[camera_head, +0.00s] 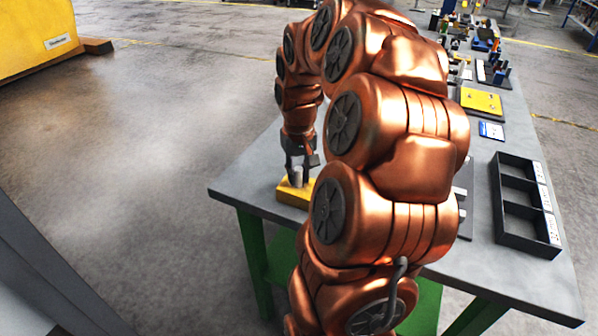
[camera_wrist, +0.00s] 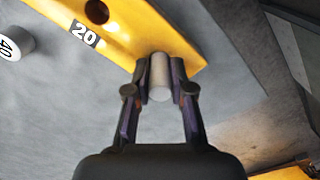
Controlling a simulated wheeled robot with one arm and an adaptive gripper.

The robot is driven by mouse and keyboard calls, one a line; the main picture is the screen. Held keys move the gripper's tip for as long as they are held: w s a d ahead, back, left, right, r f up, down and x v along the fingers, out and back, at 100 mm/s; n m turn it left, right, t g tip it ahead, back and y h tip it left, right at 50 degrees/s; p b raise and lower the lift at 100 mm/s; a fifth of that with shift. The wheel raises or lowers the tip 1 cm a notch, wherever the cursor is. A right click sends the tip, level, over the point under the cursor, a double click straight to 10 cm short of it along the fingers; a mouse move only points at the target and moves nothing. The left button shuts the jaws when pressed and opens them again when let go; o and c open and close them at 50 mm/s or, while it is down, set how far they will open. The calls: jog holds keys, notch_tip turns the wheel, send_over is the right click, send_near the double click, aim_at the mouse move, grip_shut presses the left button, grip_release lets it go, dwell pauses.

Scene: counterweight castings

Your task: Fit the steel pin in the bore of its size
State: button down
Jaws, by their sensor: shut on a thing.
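My gripper (camera_head: 299,163) is shut on the grey steel pin (camera_head: 298,177), above or at the yellow block (camera_head: 287,197) near the table's left corner. In the wrist view my gripper (camera_wrist: 160,82) has a finger on each side of the pin (camera_wrist: 160,72). The pin's far end overlaps the edge of the yellow block (camera_wrist: 135,28). I cannot tell whether it touches the block or enters a bore. One dark open bore (camera_wrist: 97,11) shows in the block, with a "20" label (camera_wrist: 85,33) beside it.
A light round piece marked "40" (camera_wrist: 14,43) lies left of the block in the wrist view. A dark compartment tray (camera_head: 523,205) is on the right of the grey table (camera_head: 520,278). A yellow plate (camera_head: 481,101) and several parts are farther back. My arm hides the table's middle.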

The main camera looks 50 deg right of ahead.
aim_at(298, 170)
jog(key=shift+f+b, duration=0.35)
jog(key=shift+f, duration=0.25)
jog(key=c, duration=0.9)
grip_release()
notch_tip(298, 170, up, 12)
jog(key=shift+a, duration=0.1)
dwell(0.4)
